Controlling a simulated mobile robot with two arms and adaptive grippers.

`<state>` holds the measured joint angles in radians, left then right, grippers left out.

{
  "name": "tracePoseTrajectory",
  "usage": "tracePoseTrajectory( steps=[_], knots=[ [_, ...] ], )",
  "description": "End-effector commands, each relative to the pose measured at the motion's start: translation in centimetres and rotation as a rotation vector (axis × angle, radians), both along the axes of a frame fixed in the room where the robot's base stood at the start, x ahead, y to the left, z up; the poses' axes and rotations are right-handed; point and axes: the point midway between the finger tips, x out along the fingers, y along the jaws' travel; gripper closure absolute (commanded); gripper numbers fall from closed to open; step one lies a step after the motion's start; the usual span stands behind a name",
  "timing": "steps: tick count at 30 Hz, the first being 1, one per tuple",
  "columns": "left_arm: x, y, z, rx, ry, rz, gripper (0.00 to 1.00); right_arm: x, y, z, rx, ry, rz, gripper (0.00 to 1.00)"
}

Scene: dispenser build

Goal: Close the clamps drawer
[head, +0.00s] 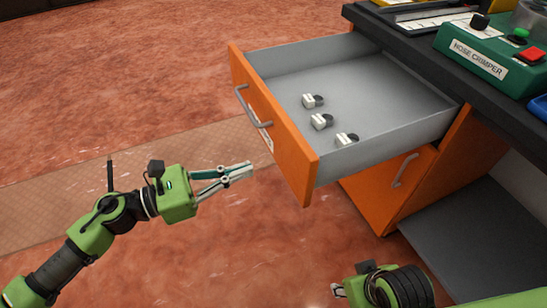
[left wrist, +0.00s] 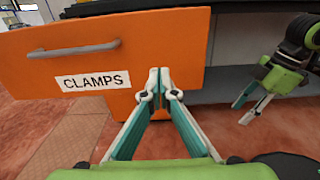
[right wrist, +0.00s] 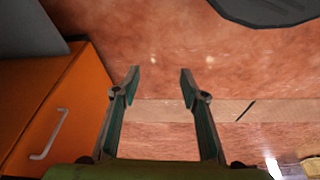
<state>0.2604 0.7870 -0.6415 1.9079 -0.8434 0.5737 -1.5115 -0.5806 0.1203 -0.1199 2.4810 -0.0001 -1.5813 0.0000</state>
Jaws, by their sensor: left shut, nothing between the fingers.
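The clamps drawer (head: 272,128) is pulled out from under the dark bench, with an orange front, a grey handle (head: 254,108) and a grey tray inside. Its CLAMPS label (left wrist: 92,81) shows in the left wrist view. Several small white and dark clamps (head: 321,121) lie in the tray. My left gripper (head: 250,167) is shut and empty, in front of the drawer front. In the left wrist view its fingertips (left wrist: 158,72) overlap the front, right of the label; I cannot tell whether they touch it. My right gripper (right wrist: 159,70) is open and empty, lower and to the right.
A closed orange drawer or door with a handle (head: 403,170) is below the open drawer. A green hose crimper (head: 490,55) stands on the bench top (head: 430,68). A grey lower shelf (head: 475,235) is at right. The reddish floor at left is clear.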

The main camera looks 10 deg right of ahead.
Motion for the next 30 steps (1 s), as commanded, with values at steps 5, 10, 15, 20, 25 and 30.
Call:
tracePoseTrajectory(
  steps=[5,10,15,20,25,30],
  knots=[
    [1.2,-3.7,0.3,-0.002,-0.001,-0.002,1.0,0.3,0.0,-0.4,-0.001,0.005,0.001,0.6],
    [2.0,-6.0,0.1,-0.002,0.002,0.001,1.0,0.6,0.1,-1.5,0.0,0.008,0.001,0.6],
    [2.4,-7.2,0.0,0.0,0.001,0.002,1.0,0.7,0.1,-2.0,0.0,0.012,0.001,0.6],
    [2.5,-7.3,0.0,0.0,0.002,0.003,1.0,0.8,0.1,-2.1,-0.001,0.008,0.001,0.6],
    [2.5,-7.3,-0.1,0.0,0.002,0.003,1.0,0.9,0.1,-2.1,0.0,0.007,0.001,0.6],
    [2.5,-7.5,0.0,-0.001,0.002,0.002,1.0,0.8,0.2,-2.0,0.0,0.008,0.002,0.6]
  ],
)
